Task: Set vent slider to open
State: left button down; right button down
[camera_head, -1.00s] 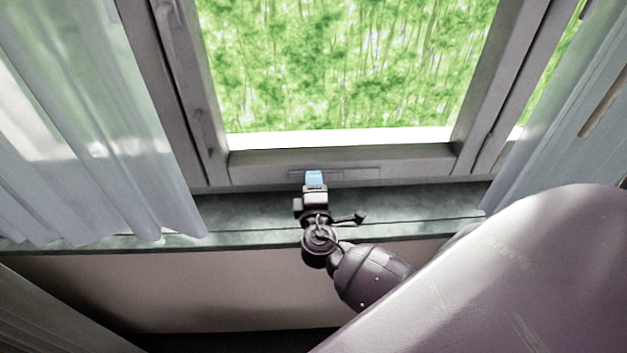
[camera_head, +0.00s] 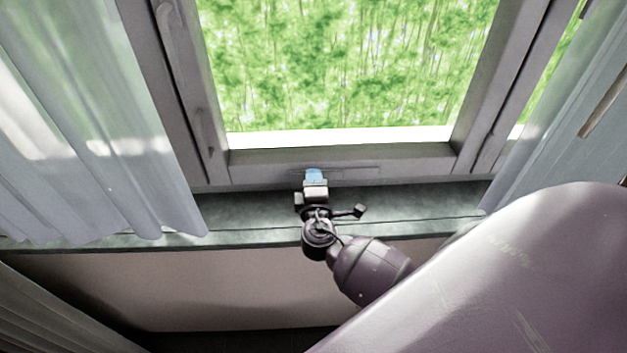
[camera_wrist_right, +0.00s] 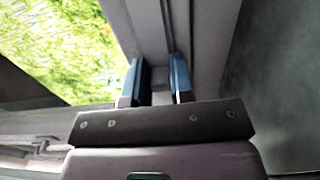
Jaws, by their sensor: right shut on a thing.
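The vent (camera_head: 350,171) is a thin grey strip set in the bottom rail of the window frame. My right gripper (camera_head: 314,174) reaches up to it from below, its blue fingertips against the strip left of its middle. In the right wrist view the two blue fingers (camera_wrist_right: 157,75) stand a little apart, with a small grey piece, apparently the vent slider (camera_wrist_right: 161,98), between them. The gripper is shut on the slider. The fingers and wrist hide most of the slider in the head view. My left gripper is not in view.
A dark stone sill (camera_head: 250,214) runs below the window frame (camera_head: 260,162). A sheer curtain (camera_head: 90,130) hangs at the left and another curtain (camera_head: 560,120) at the right. A window handle (camera_head: 172,25) is on the left frame. The sill is otherwise clear.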

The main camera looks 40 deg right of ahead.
aim_at(349, 171)
jog(key=s+d, duration=0.1)
jog(key=d, duration=0.1)
jog(key=s+d, duration=0.3)
jog(key=d, duration=0.1)
jog(key=shift+s+d+f, duration=0.1)
jog(key=shift+s+d, duration=0.05)
jog(key=shift+d, duration=0.25)
jog(key=shift+s+d+b, duration=0.2)
jog(key=shift+d+b, duration=0.1)
jog(key=shift+d, duration=0.05)
jog(key=c, duration=1)
grip_release()
jog(key=shift+d, duration=0.1)
jog(key=shift+c, duration=0.2)
